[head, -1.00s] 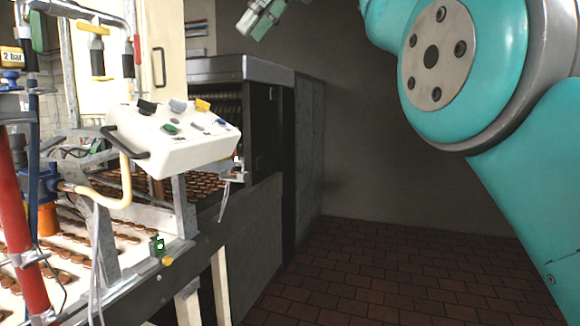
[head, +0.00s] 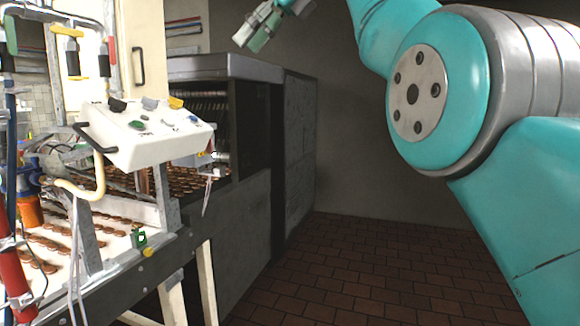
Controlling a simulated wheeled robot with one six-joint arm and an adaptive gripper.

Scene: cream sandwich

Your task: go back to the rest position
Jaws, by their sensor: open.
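My gripper (head: 257,27) shows at the top of the head view, left of my teal arm. It is in the air, above and in front of the dark machine housing as seen in the picture. It is open, and I see nothing between its fingers. My arm's large teal joint fills the right side of the view.
A white control box (head: 146,136) with coloured buttons stands over the conveyor (head: 92,282), which carries rows of brown biscuits. The conveyor runs into a dark machine housing (head: 243,215). Red pipes stand at the left. The brown tiled floor (head: 362,262) at centre right is clear.

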